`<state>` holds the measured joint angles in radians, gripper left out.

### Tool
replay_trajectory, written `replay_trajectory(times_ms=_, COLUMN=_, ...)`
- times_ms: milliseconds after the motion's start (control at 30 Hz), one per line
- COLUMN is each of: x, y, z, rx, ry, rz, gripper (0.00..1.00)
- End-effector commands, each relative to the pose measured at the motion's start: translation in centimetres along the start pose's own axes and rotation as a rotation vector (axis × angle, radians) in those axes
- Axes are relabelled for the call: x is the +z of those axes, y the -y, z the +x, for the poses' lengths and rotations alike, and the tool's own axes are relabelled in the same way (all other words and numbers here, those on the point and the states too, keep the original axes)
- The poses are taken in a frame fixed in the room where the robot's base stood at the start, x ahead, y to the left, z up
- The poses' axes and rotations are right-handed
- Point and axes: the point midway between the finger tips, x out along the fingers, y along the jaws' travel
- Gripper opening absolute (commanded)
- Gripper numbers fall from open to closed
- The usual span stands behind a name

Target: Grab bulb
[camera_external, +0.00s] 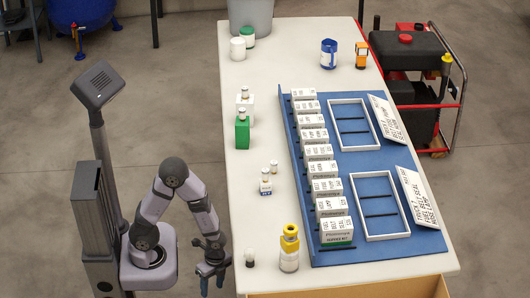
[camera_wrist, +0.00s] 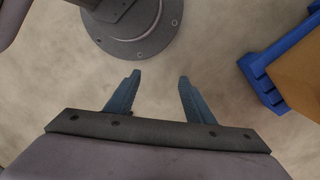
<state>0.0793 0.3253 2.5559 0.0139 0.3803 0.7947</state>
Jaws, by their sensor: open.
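A small bulb (camera_external: 249,256), pale on top and darker below, stands near the left edge of the white table at its front end. My gripper (camera_external: 212,284) hangs off the table's left side, a short way left of the bulb and apart from it. In the wrist view my gripper (camera_wrist: 160,77) has its two blue-grey fingers spread, with only bare floor between them. The bulb does not show in the wrist view.
A yellow-topped jar (camera_external: 289,260) stands just right of the bulb. A blue board (camera_external: 330,256) with several labelled boxes fills the table's right side. A blue bin (camera_wrist: 262,82) shows at right in the wrist view.

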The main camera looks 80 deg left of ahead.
Motion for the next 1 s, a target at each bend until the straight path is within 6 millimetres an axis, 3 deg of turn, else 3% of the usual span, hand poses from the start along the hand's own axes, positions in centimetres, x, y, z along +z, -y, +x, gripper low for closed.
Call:
replay_trajectory(times_ms=33, x=0.4, y=-0.7, z=-0.9, rx=0.017, ry=0.016, rz=0.095, gripper=0.49)
replay_trajectory(times_ms=167, x=0.9, y=-1.5, z=-0.5, rx=0.035, ry=0.031, rz=0.324, gripper=0.49)
replay_trajectory(times_ms=500, x=-0.2, y=5.2, z=1.3, rx=-0.1, ry=-0.114, rz=0.483, gripper=0.49)
replay_trajectory(times_ms=667, x=-1.2, y=6.7, z=1.9, rx=-0.146, ry=-0.25, rz=0.529, gripper=0.49)
replay_trajectory(times_ms=833, x=-2.8, y=6.4, z=1.7, rx=-0.18, ry=-0.464, rz=0.557, gripper=0.49)
replay_trajectory(times_ms=1000, x=-4.9, y=3.6, z=-0.5, rx=-0.201, ry=-0.772, rz=0.541, gripper=0.49)
